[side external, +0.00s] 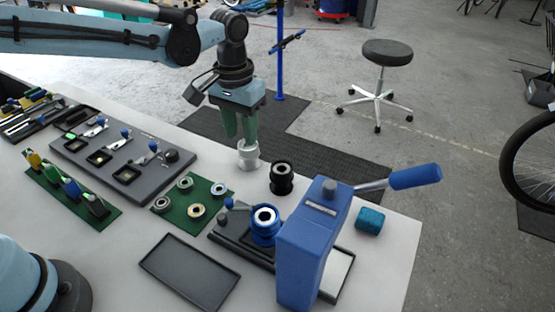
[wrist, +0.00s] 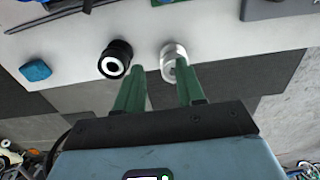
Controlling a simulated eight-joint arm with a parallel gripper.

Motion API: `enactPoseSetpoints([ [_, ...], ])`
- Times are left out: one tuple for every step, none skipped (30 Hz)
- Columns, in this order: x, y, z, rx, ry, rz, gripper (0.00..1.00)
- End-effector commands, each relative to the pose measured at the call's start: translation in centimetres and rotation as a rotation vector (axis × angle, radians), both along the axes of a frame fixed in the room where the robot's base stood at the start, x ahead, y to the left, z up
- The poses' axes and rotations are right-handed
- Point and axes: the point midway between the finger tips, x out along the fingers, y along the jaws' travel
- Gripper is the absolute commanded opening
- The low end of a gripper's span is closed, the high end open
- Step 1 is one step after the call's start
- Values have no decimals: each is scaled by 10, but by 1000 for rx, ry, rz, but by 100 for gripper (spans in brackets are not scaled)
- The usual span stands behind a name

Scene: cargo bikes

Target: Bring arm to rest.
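My gripper (side external: 240,138) has two green fingers pointing down at the far edge of the white workbench (side external: 385,255). In the wrist view the fingers (wrist: 160,70) stand apart with an empty gap between them, so it is open. A silver-white cylinder (side external: 248,160) stands upright on the bench just below the fingertips. In the wrist view the cylinder (wrist: 171,52) shows by the right fingertip, which overlaps part of it; I cannot tell if they touch.
A black ring-shaped part (side external: 281,178) stands right of the cylinder. A blue press (side external: 312,245) with a long lever (side external: 415,177) rises at the front right, by a teal block (side external: 369,220). A black tray (side external: 189,272), green mat (side external: 172,208) and grey tool board (side external: 70,155) lie left.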

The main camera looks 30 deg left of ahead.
Motion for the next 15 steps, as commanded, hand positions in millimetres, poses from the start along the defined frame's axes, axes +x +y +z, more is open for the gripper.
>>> enactPoseSetpoints([
  [-4,5,5,-4,-15,2,38],
  [-7,9,8,-7,-28,2,38],
  [-11,14,13,-11,-47,3,38],
  [-14,18,17,-15,-65,4,38],
  [-19,23,21,-18,-83,4,38],
  [-25,29,26,-23,-109,4,38],
  [-29,34,29,-26,-129,4,38],
  [-33,38,32,-28,-149,4,38],
  [-40,44,36,-31,-175,4,38],
  [-44,48,38,-33,-195,3,38],
  [-49,53,41,-35,-215,4,38],
  [-56,58,43,-36,-241,4,38],
  [-61,62,44,-37,-261,4,38],
  [-66,66,46,-37,-282,5,38],
  [-72,71,47,-37,-308,5,38],
])
